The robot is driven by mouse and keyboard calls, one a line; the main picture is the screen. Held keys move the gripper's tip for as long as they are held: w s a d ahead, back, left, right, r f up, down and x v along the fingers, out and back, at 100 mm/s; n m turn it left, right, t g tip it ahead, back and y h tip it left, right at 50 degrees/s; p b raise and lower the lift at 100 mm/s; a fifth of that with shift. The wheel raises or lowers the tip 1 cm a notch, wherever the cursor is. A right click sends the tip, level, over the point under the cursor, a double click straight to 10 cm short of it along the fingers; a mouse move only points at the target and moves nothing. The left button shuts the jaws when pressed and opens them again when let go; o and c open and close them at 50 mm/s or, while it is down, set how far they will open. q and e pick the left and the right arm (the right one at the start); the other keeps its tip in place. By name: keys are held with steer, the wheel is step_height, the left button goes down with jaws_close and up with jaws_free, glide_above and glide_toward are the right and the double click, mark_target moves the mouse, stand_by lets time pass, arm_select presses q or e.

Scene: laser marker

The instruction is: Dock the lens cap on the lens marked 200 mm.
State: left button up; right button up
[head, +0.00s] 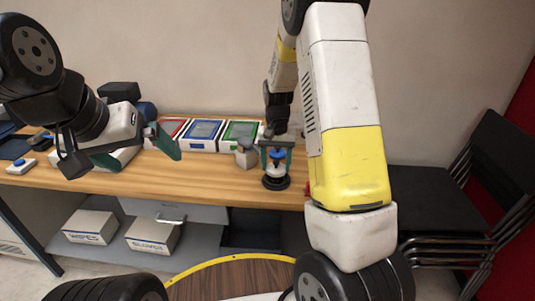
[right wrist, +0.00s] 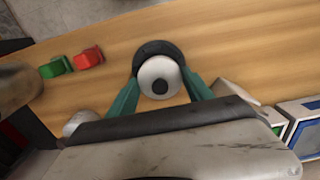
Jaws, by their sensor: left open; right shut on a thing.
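My right gripper (head: 277,150) has its teal fingers closed on the sides of a round white piece, apparently the lens cap. In the right wrist view this piece (right wrist: 158,76) shows a dark centre, between the fingertips (right wrist: 165,92). Below it in the head view stands a black round base (head: 276,183) near the table's front edge, with white and blue parts above it. A gap or contact between piece and base cannot be told. No 200 mm marking is readable. My left gripper (head: 138,152) is open over the table's left part, apparently empty.
A grey block-like fixture (head: 246,154) stands just left of the black base. Red, blue (head: 202,133) and green (head: 240,132) trays line the back. Red (right wrist: 90,57) and green (right wrist: 55,67) small pieces lie on the wood. Chairs (head: 470,190) stand right of the table.

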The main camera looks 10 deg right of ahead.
mark_target(276, 161)
steer(key=shift+f, duration=0.55)
steer(key=o, duration=1)
steer(key=shift+o, duration=0.2)
steer(key=shift+r, duration=5.55)
